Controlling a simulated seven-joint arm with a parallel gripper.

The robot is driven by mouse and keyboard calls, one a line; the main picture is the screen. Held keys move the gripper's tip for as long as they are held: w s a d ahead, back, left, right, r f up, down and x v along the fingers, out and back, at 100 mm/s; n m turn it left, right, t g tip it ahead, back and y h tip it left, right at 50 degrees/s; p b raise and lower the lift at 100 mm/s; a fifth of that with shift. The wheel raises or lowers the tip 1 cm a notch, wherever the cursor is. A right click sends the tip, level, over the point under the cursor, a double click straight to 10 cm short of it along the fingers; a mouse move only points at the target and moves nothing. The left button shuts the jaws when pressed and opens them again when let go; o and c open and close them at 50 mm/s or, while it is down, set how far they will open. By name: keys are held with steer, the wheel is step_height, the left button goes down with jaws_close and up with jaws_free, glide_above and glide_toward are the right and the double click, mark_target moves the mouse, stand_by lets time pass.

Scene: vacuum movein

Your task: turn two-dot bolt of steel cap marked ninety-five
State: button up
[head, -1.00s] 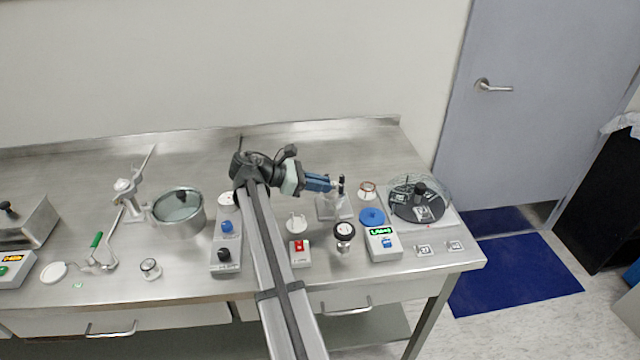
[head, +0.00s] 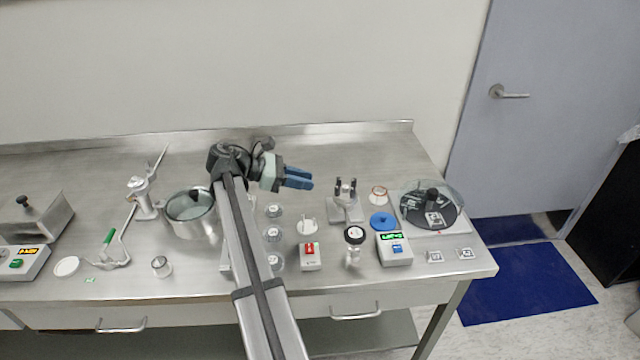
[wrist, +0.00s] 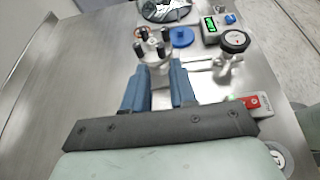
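My gripper (head: 300,178) is left of a small stand with dark-tipped upright posts (head: 345,190), apart from it and above the bench. Its blue fingers show a gap with nothing held; in the wrist view the gripper (wrist: 160,80) points toward the posts (wrist: 152,48). Three round silvery pieces (head: 272,234) lie in a row just right of my arm. One round silvery piece also shows at the lower right in the wrist view (wrist: 277,160). I cannot read a ninety-five or make out a two-dot bolt on any piece.
A black-faced round piece on a metal fitting (head: 354,235), a red-switch box (head: 310,257), a green-display box (head: 394,250) and a blue disc (head: 382,222) stand nearby. A clear-covered black turntable (head: 432,208) is at right, a lidded pot (head: 190,213) at left. The back of the bench is clear.

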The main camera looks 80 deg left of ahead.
steer(key=shift+v, duration=2.65)
steer(key=shift+o, duration=1.5)
steer(key=w+r+m, duration=0.1)
steer(key=w, duration=0.5)
steer(key=shift+w+a+r+h, duration=0.25)
steer(key=shift+r+h, duration=0.05)
steer(key=shift+h, duration=0.1)
steer(key=w+d+r+m+g, duration=0.1)
steer(key=w+r+g, duration=0.3)
steer(key=w, duration=0.6)
steer(key=w+r+m+g, duration=0.15)
steer(key=w+r, duration=0.35)
steer(key=w, duration=0.5)
steer(key=n+g, duration=0.8)
steer(key=n, duration=0.2)
glide_above(338, 187)
steer(key=shift+f, duration=1.5)
steer(key=shift+m, duration=0.25)
step_height(338, 187, down, 13)
steer(key=shift+r, duration=0.2)
